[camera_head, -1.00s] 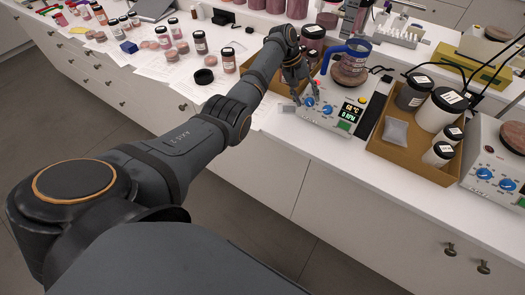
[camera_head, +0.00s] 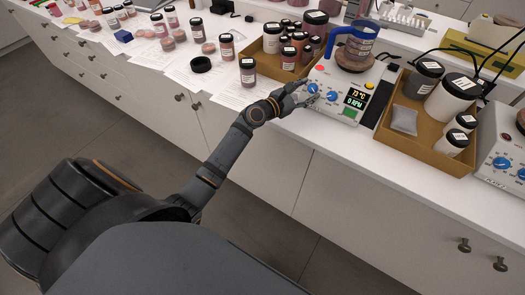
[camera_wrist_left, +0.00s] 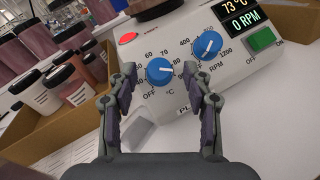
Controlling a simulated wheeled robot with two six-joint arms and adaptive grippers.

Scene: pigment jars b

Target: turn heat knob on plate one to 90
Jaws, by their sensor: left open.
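Plate one is a white hotplate (camera_head: 327,76) at the counter's front edge, with a blue heat knob (camera_head: 312,87) and a blue RPM knob (camera_head: 332,96). Its display (camera_head: 355,98) reads 73 °C and 0 RPM. In the left wrist view the heat knob (camera_wrist_left: 160,71) has its white mark pointing right, towards the upper numbers of its scale. My left gripper (camera_head: 306,95) is at the panel's front left. In the left wrist view my left gripper (camera_wrist_left: 165,82) is open, its fingers either side of the heat knob; contact cannot be told. My right gripper is not in view.
A clear jug with a blue handle (camera_head: 361,42) stands on the hotplate. A cardboard tray of jars (camera_head: 290,66) is close on the left; another brown tray (camera_head: 419,146) is on the right. A second hotplate (camera_head: 496,138) stands at the far right.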

